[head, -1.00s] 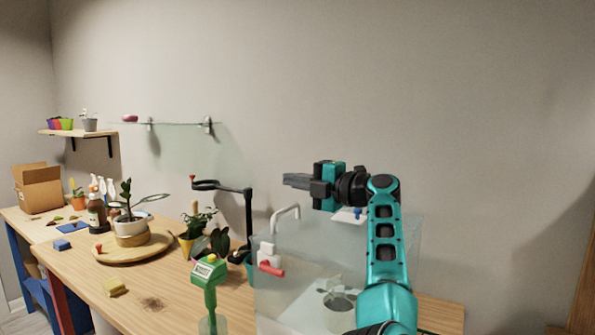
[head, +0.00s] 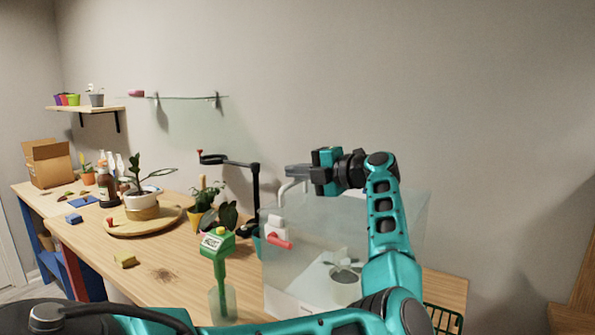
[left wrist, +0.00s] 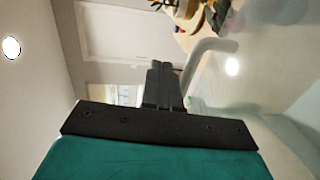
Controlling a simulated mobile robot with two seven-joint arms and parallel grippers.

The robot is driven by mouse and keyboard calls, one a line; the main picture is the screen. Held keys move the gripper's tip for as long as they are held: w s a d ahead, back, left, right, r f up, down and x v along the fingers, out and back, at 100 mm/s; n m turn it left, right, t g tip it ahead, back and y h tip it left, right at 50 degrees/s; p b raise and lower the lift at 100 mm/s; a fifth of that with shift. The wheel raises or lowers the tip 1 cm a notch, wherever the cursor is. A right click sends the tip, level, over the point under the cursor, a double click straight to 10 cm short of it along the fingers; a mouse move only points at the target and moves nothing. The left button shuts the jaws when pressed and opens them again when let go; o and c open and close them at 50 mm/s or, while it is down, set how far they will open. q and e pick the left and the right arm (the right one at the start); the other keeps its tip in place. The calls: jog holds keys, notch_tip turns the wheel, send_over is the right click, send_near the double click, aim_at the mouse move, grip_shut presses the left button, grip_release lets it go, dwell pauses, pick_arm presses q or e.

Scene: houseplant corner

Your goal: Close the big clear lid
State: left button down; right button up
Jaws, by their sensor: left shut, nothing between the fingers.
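The big clear lid (head: 400,225) is a see-through panel that appears raised above a clear case at the right end of the bench. Its pale bent handle (head: 291,185) is at its upper left. My left gripper (head: 290,171) is shut and empty, just above the handle in the head view. In the left wrist view the shut fingers (left wrist: 164,72) point away beside the grey handle (left wrist: 207,52), which is right of them. I cannot tell whether they touch. My right gripper is not in view.
A white block with a red lever (head: 278,236) sits by the case's left side. A green meter (head: 217,245) stands in front left. A black ring arm (head: 255,185), potted plants and a round wooden board (head: 115,228) are further left. The wall is behind.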

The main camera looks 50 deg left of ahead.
pick_arm(q)
jog(key=shift+r+p, duration=0.35)
jog(key=shift+r, duration=0.15)
jog(key=shift+d+r+p, duration=0.15)
jog(key=shift+r+p, duration=0.35)
jog(key=shift+r, duration=0.15)
notch_tip(320, 180, up, 12)
jog(key=d, duration=0.2)
jog(key=shift+w+d+f+b, duration=0.2)
jog(key=shift+w+f+b, duration=0.1)
jog(key=shift+b, duration=0.1)
